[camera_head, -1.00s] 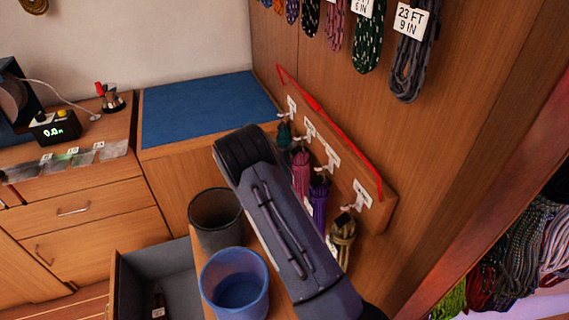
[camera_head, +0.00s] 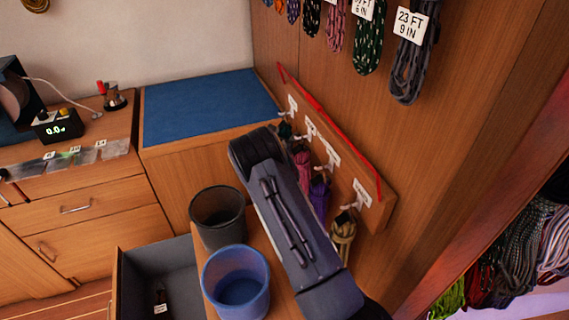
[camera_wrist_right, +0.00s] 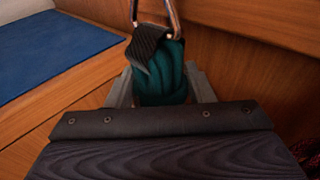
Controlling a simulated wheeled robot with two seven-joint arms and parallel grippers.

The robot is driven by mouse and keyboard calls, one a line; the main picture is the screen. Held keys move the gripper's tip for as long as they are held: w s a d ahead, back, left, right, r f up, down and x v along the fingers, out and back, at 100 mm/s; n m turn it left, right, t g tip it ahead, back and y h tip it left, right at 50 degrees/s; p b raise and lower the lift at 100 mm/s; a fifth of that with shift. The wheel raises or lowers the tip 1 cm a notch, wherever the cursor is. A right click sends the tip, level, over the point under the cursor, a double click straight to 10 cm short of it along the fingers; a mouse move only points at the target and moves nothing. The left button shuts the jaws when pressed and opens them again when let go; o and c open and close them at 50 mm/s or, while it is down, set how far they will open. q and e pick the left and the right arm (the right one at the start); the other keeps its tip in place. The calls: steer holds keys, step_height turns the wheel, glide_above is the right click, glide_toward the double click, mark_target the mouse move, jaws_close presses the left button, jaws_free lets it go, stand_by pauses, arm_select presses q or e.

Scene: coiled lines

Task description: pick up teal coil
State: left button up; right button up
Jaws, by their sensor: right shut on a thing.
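The teal coil (camera_wrist_right: 166,88) hangs from a metal hook (camera_wrist_right: 152,15), which passes through a dark strap at the coil's top. In the head view only a small part of the teal coil (camera_head: 285,130) shows beside my right arm, at the far end of the peg board. My right gripper (camera_wrist_right: 162,92) is shut on the teal coil, with one finger on each side of it. In the head view my right forearm hides the fingers and most of the coil. My left gripper is in neither view.
Pink (camera_head: 301,157), purple (camera_head: 320,192) and tan (camera_head: 343,235) coils hang along the same board (camera_head: 377,208), close to my right arm. A dark cup (camera_head: 217,216) and a blue cup (camera_head: 235,282) stand left of it. A drawer (camera_head: 160,265) is open.

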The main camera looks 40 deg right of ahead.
steer(key=c, duration=0.5)
steer(key=shift+r, duration=0.1)
jaws_close()
steer(key=shift+r, duration=0.2)
steer(key=shift+w+a+r, duration=0.1)
steer(key=shift+r, duration=0.3)
steer(key=shift+w+a+b, duration=0.85)
steer(key=shift+w+a, duration=0.3)
steer(key=shift+a, duration=2.55)
step_height(320, 180, up, 14)
